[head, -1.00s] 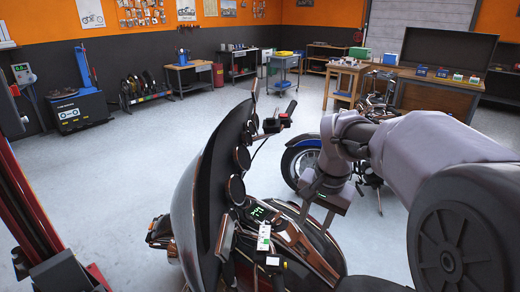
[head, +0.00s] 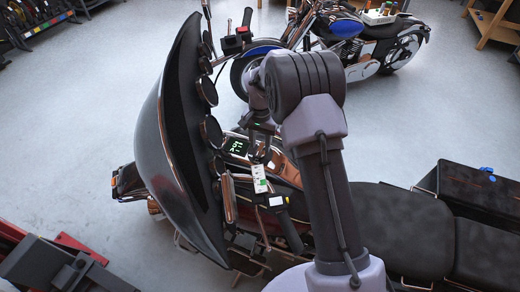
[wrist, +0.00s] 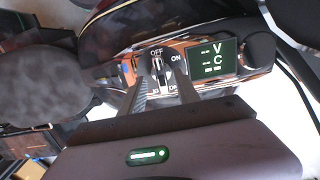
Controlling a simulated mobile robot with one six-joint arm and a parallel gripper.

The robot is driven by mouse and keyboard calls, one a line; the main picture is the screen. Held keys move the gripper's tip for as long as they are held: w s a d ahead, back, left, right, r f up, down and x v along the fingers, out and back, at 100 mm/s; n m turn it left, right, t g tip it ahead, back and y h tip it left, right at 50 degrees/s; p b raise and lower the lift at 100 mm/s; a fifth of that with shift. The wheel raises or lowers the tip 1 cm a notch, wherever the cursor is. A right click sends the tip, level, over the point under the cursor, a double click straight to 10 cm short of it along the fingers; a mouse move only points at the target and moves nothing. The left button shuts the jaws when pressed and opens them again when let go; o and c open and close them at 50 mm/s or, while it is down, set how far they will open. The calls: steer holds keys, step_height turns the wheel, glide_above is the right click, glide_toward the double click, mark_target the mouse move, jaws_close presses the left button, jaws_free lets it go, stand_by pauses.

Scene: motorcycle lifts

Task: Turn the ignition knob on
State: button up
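The ignition knob (wrist: 157,68) sits on the motorcycle's copper console in the wrist view, with OFF above it and ON to its right. Its lever lies roughly upright in the picture, toward the OFF mark. My gripper (wrist: 162,82) is open, with one finger on each side of the knob's lower part. I cannot tell whether either finger touches it. In the head view my gripper (head: 261,147) hangs over the console of the dark motorcycle (head: 388,221), and the knob is hidden there.
A small lit display (wrist: 213,60) is right of the knob, and it shows in the head view beside my gripper. The windshield fairing (head: 165,130) with round gauges rises at left. The handlebar grip (head: 289,232) is near my arm. A blue motorcycle (head: 340,45) stands behind.

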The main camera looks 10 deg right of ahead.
mark_target(260, 151)
step_height(260, 151, down, 3)
steer(key=shift+r, duration=0.2)
jaws_close()
steer(key=shift+r, duration=0.1)
steer(key=shift+w+m+b, duration=0.1)
steer(key=shift+m+b, duration=0.2)
steer(key=shift+b, duration=0.05)
steer(key=m+b, duration=0.3)
steer(key=m, duration=0.2)
steer(key=shift+b, duration=0.4)
steer(key=m+t+b, duration=0.1)
steer(key=m+b, duration=0.2)
steer(key=m, duration=0.3)
steer(key=shift+m, duration=0.3)
jaws_free()
